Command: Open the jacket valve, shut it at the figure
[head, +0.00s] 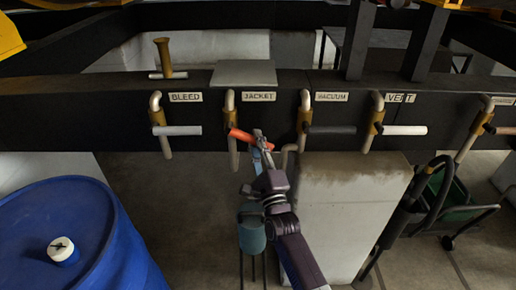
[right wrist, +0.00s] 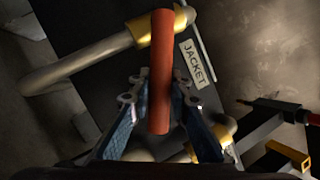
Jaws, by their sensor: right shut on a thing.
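The jacket valve (head: 230,120) is a brass body on a pale pipe under the JACKET label (head: 259,96). Its orange-red lever (head: 241,135) points right and slightly down in the head view. My right gripper (head: 262,143) is at the lever's outer end and shut on it. In the right wrist view the lever (right wrist: 160,60) runs up between the two fingers (right wrist: 158,105), with the brass valve body (right wrist: 158,25) behind its far end. No gauge or figure readout can be made out. My left gripper is not in view.
The bleed (head: 182,130), vacuum (head: 332,130) and vent (head: 404,130) levers stick out along the same dark beam. A blue drum (head: 95,215) stands at left, a pale concrete block (head: 345,210) under the vacuum valve, a green cart (head: 450,200) at right.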

